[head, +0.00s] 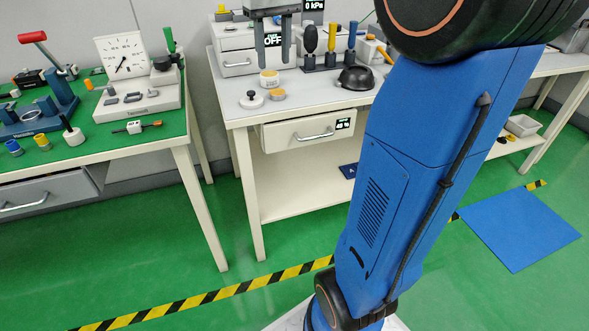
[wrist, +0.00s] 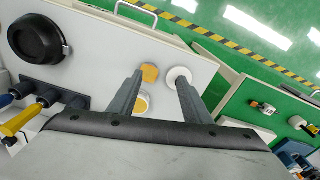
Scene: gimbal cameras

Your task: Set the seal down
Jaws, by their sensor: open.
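My gripper (head: 274,61) is open above the bench, its two dark fingers pointing down with nothing held between them. A white round piece with a tan top (head: 269,79) sits just below the fingers; it shows between them in the wrist view (wrist: 141,104). A flat tan disc (head: 278,95) lies nearer the bench's front edge; it also shows in the wrist view (wrist: 150,72), beside one fingertip. I cannot tell for certain which of these is the seal. A white disc with a black knob (head: 251,100) stands to their left.
A black bowl-like part (head: 356,78) and a dark rack of upright tools (head: 330,55) stand to the right. A pressure display reading 0 kPa is behind. A green-topped bench (head: 90,150) is at the left. My blue arm hides part of the right side.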

